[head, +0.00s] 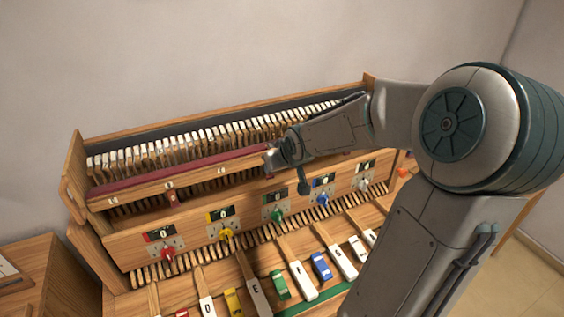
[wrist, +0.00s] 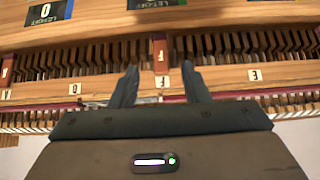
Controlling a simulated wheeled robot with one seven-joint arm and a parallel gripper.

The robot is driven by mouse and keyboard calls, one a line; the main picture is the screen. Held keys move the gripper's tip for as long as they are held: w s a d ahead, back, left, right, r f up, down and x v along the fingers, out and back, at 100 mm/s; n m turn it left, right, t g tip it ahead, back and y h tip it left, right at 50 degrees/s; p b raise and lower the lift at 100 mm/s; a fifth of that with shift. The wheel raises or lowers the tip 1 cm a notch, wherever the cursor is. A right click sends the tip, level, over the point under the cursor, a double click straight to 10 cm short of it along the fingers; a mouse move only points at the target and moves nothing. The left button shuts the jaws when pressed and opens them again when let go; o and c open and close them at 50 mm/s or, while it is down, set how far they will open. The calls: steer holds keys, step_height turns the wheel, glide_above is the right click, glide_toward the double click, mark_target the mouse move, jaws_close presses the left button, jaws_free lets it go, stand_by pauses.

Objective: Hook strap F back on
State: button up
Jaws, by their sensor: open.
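In the wrist view my gripper (wrist: 159,68) is open, its two dark fingers apart and pointing at the wooden rail (wrist: 220,80). A small pale tag marked F (wrist: 162,82) shows between the fingers. A short dark red strap (wrist: 161,54) shows just above that tag, also between the fingers. I see no contact with the fingers, and cannot tell whether the strap is hooked. In the head view my gripper (head: 289,172) is at the front of the piano action, partly hidden by my arm. The F strap cannot be made out there.
Another red strap (wrist: 6,68) hangs at the wrist view's left edge. A tag marked E (wrist: 255,75) is to the right. In the head view, coloured knobs such as the green knob (head: 277,215) line the lower panel, with several keys (head: 301,280) below. A red rail (head: 185,164) runs behind.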

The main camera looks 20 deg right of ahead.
steer(key=shift+v, duration=1.65)
steer(key=shift+f, duration=0.1)
steer(key=s+a+f+g+h+b, duration=0.2)
steer(key=s+a+f+g+b, duration=0.25)
steer(key=f, duration=0.45)
steer(key=s+a+r+y+b, duration=0.1)
steer(key=s+a, duration=0.3)
steer(key=s, duration=0.4)
steer(key=s+a+r+y+b, duration=0.1)
steer(key=s+a+r, duration=0.3)
steer(key=s, duration=0.4)
steer(key=shift+s, duration=0.25)
